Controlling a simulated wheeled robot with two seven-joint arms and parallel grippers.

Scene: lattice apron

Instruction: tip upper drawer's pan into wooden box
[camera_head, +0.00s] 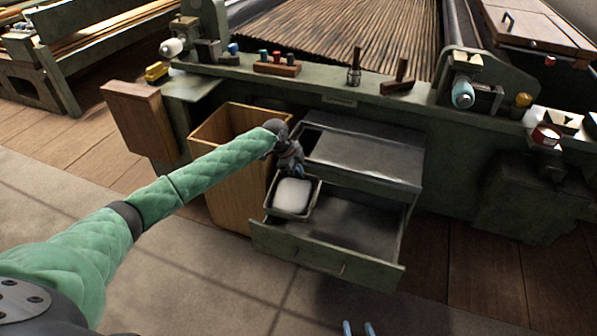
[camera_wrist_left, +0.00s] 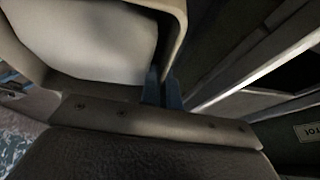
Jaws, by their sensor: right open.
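A small dark metal pan (camera_head: 273,203) holds a white fill. It is roughly level beside the wooden box, over the left part of the open lower drawer (camera_head: 328,262). My left gripper (camera_head: 298,173) is at the pan's back rim. In the left wrist view its blue fingers (camera_wrist_left: 163,88) are closed on the pan wall (camera_wrist_left: 178,45); the white fill shows on one side. The wooden box (camera_head: 232,185) stands open at the left of the drawers, partly hidden by my left arm. The upper drawer (camera_head: 372,182) is above the lower one. My right gripper (camera_head: 358,328) is open at the bottom edge.
The lower drawer's visible floor looks bare. A green machine bench (camera_head: 330,92) with small tools runs behind the drawers. A brown wooden block-like panel (camera_head: 140,120) is left of the box. The floor (camera_head: 200,270) in front is clear.

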